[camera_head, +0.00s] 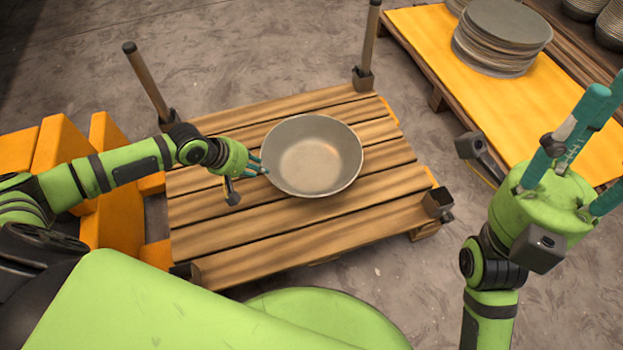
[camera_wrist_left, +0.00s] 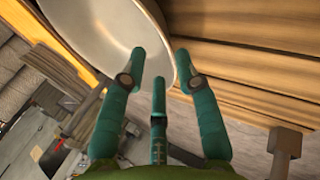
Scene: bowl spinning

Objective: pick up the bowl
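A grey metal bowl (camera_head: 318,158) sits upright on a wooden slatted pallet (camera_head: 215,245) in the middle of the head view. In the left wrist view the bowl (camera_wrist_left: 100,30) fills the upper left, with its pale inside and rim showing. My left gripper (camera_head: 260,166) is at the bowl's left rim. Its teal fingers (camera_wrist_left: 158,85) are spread around the rim in the wrist view, two on the sides and one in the middle; whether they touch is unclear. My right gripper (camera_head: 585,135) is raised at the right, with fingers apart and nothing between them.
A yellow-topped table (camera_head: 430,40) at the upper right bears a stack of grey plates (camera_head: 500,40). Upright posts stand at the pallet's corners, such as the back left post (camera_head: 148,82). Orange blocks (camera_head: 60,150) lie left of the pallet. The pallet's front slats are clear.

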